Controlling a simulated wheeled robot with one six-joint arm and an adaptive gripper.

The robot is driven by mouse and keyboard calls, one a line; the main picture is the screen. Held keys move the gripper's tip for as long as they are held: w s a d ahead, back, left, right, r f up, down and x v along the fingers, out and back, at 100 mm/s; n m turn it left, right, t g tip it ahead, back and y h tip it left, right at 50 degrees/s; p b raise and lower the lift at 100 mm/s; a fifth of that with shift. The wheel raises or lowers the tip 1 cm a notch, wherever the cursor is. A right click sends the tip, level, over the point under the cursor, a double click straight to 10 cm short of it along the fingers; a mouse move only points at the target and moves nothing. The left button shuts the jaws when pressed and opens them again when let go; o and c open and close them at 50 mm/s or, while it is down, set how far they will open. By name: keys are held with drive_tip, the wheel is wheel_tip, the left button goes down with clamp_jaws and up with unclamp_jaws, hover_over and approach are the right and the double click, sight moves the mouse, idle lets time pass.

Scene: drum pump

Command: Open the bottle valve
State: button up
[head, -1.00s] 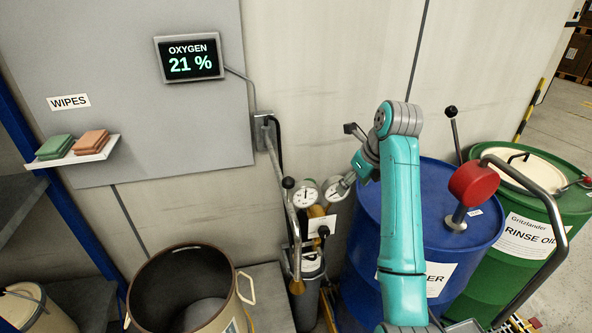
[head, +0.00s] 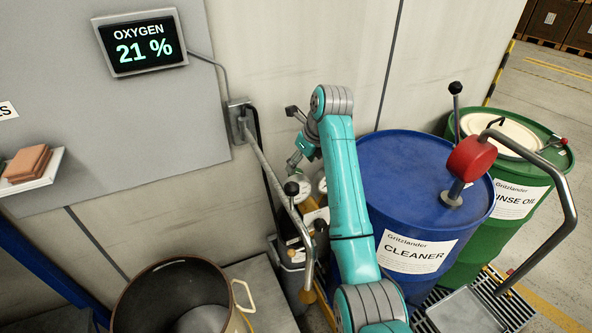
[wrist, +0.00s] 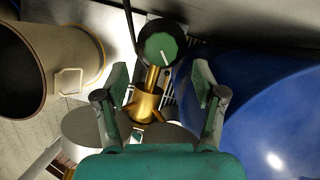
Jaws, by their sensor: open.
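In the wrist view a round green-faced knob (wrist: 160,46) with a dark rim and a white line sits on a brass fitting (wrist: 148,100); it looks like the bottle valve. My gripper (wrist: 160,76) is open, with one finger on each side of the brass fitting, and nothing is held. The knob lies beyond the fingertips. I cannot tell the distance. In the head view the grey bottle (head: 297,288) stands at the wall, partly covered by a rod and gauges. The knob is not clear there.
The blue cleaner drum (head: 405,175) stands close on the right, with a red-headed pump (head: 470,158). A green drum (head: 520,200) is behind it. An open beige vessel (head: 180,305) is at lower left. A lever rod (head: 268,165) hangs in front of the bottle. The wall is close behind.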

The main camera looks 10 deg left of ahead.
sight(296, 173)
drive_tip(key=shift+x, duration=2.5)
drive_tip(key=shift+w+d, duration=0.1)
drive_tip(key=c, duration=1.1)
drive_tip(key=shift+m, duration=0.3)
drive_tip(key=shift+c, duration=0.2)
